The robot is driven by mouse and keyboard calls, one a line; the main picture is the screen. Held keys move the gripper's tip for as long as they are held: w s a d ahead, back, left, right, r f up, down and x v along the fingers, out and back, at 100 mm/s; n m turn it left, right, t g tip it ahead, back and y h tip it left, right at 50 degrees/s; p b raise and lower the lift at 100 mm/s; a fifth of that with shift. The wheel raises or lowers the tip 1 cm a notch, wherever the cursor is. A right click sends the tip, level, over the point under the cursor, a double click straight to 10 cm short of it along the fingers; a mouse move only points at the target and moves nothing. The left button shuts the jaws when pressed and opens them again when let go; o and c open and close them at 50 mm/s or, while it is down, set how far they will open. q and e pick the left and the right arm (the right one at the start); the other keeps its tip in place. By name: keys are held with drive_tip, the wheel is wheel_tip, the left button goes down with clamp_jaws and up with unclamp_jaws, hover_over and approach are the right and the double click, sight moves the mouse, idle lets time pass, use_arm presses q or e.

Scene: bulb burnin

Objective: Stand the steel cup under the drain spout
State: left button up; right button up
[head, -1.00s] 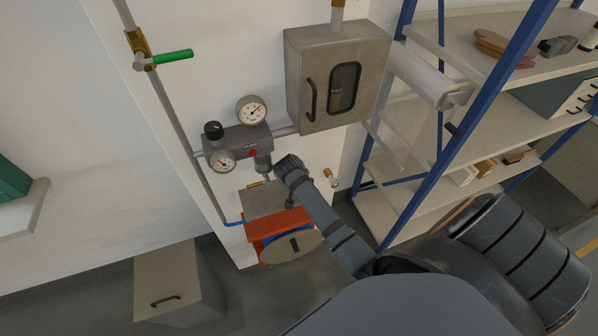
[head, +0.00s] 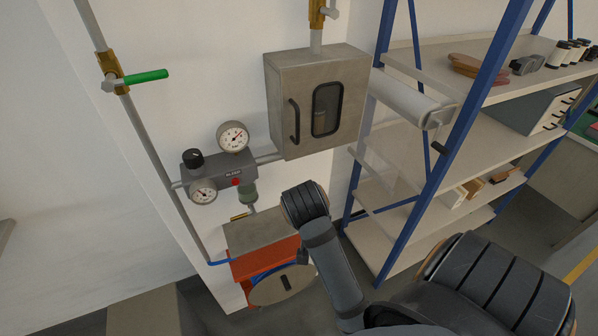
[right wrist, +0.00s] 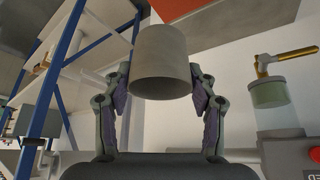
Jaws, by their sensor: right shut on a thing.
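The steel cup (right wrist: 161,62) is a plain grey cylinder in the right wrist view. My right gripper (right wrist: 162,88) is shut on its sides. That view looks upside down, with the regulator low in the picture. The drain spout with its brass lever (right wrist: 290,54) is on the green-grey filter bowl (right wrist: 268,93), to the right of the cup and apart from it. In the head view the filter bowl (head: 248,192) hangs under the regulator, with the brass lever (head: 240,216) below. There my right arm hides the gripper and cup. My left gripper is not in view.
The regulator (head: 217,177) with two gauges is on the wall. Below the bowl, a grey-topped orange unit (head: 262,232) carries a round reel (head: 283,285). A grey cabinet (head: 283,103) is above right, and a blue-post shelf rack (head: 432,170) stands on the right.

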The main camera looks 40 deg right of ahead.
drive_tip(key=shift+w+a+n, duration=0.15)
drive_tip(key=shift+w+n, duration=0.15)
drive_tip(key=shift+w, duration=0.05)
drive_tip(key=w+a+r+n+t+y+b, duration=0.1)
drive_tip(key=w+a+n+t+y+b, duration=0.1)
drive_tip(key=w+a+n+y, duration=0.6)
drive_tip(key=s+a+r+n+g+y, duration=0.1)
drive_tip(key=s+n, duration=0.4)
drive_tip(key=n, duration=0.6)
wheel_tip(320, 180, up, 2)
drive_tip(key=shift+s+a+n+g+b, duration=0.2)
drive_tip(key=shift+a+n+g+b, duration=0.25)
drive_tip(key=shift+a+g, duration=0.35)
